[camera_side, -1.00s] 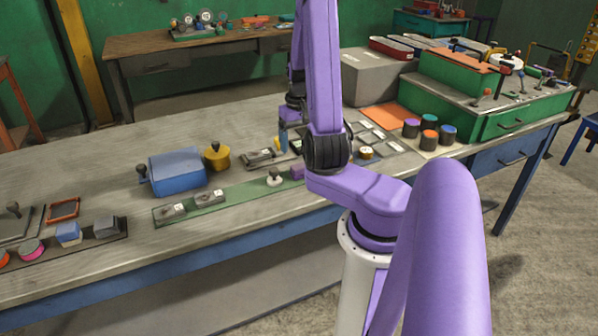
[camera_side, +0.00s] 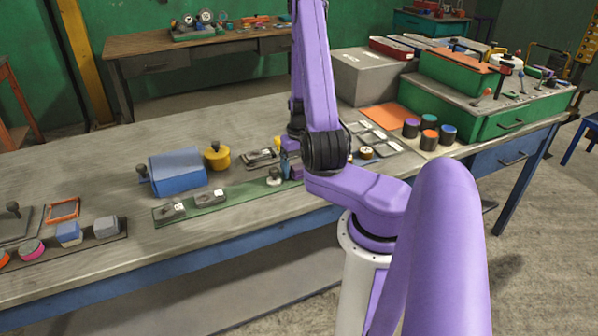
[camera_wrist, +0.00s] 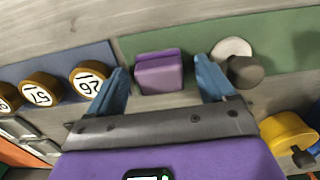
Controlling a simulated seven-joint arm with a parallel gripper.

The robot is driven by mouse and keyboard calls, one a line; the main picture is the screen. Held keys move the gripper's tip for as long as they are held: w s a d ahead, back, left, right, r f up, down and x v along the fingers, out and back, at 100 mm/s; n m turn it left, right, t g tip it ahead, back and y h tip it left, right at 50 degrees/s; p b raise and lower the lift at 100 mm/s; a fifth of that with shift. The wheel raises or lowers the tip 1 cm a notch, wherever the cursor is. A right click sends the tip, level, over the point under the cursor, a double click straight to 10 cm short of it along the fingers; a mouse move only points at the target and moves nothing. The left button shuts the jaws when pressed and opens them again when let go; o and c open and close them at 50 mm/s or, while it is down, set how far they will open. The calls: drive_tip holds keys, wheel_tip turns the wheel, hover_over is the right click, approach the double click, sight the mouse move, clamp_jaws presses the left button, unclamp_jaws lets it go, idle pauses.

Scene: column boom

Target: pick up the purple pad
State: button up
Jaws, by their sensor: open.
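The purple pad (camera_wrist: 158,74) is a small block with a raised back edge, at the edge of a green strip (camera_wrist: 195,30) in the wrist view. My gripper (camera_wrist: 159,66) is open, its two blue fingers either side of the pad, with visible gaps on both sides. I cannot tell how far above the pad the fingertips are. In the side view the pad (camera_side: 297,171) is partly hidden behind my arm. One blue fingertip shows just left of it.
A white disc with a dark knob (camera_wrist: 240,66) stands close right of the pad. A yellow pot (camera_wrist: 288,133) is at lower right. Round numbered pieces (camera_wrist: 88,78) line the left. In the side view, a blue box (camera_side: 178,172) and grey blocks (camera_side: 210,196) stand farther left.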

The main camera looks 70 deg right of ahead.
drive_tip(key=shift+f, duration=0.1)
drive_tip(key=c, duration=1.1)
drive_tip(key=shift+r, duration=0.8)
drive_tip(key=shift+s+a+r, duration=1.6)
drive_tip(key=shift+a+r, duration=0.1)
drive_tip(key=shift+r, duration=0.2)
drive_tip(key=shift+s+a+r, duration=1.65)
drive_tip(key=shift+r, duration=0.25)
drive_tip(key=shift+s+a+r, duration=1.6)
drive_tip(key=shift+a+r, duration=0.1)
drive_tip(key=shift+r, duration=0.2)
